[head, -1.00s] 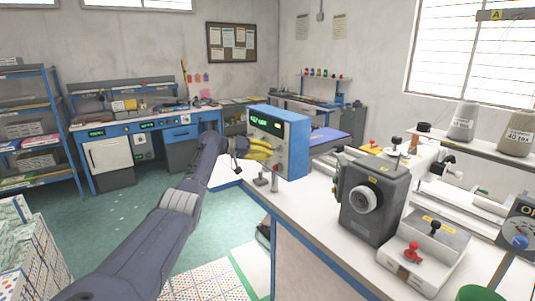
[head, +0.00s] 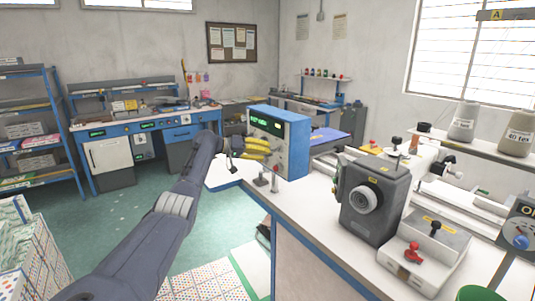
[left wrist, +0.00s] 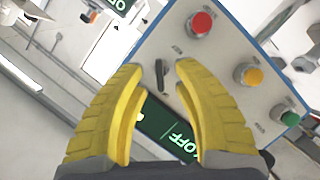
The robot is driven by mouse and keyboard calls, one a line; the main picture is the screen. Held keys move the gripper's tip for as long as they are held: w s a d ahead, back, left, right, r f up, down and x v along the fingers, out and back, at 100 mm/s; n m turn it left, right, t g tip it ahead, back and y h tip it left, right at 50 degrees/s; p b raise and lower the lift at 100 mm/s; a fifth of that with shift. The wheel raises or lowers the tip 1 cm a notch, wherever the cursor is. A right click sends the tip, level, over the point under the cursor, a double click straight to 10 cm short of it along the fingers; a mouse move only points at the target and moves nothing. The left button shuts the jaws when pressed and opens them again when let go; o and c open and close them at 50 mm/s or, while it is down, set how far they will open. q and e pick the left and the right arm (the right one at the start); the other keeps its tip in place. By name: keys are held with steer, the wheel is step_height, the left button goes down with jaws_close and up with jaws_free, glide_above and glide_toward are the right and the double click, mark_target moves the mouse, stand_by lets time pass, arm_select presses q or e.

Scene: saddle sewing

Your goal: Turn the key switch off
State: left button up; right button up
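The blue control box (head: 295,145) stands on the white bench, its panel facing left with a lit green display (head: 266,123). In the left wrist view the grey panel (left wrist: 215,65) carries the key switch (left wrist: 161,73), a small dark upright piece near its middle. My left gripper (left wrist: 161,68) has yellow fingers spread on either side of the key switch, with a gap between the tips and nothing held. In the head view its fingers are in front of the panel and hide part of it. My right gripper is out of view.
The panel has a red button (left wrist: 200,24), a yellow button (left wrist: 248,75) and a green button (left wrist: 289,118). A grey sewing machine (head: 375,198) and a small box with a red knob (head: 425,255) stand on the bench. A small lever stand (head: 261,180) is below the gripper.

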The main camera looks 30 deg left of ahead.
arm_select(q)
steer(key=v, duration=1)
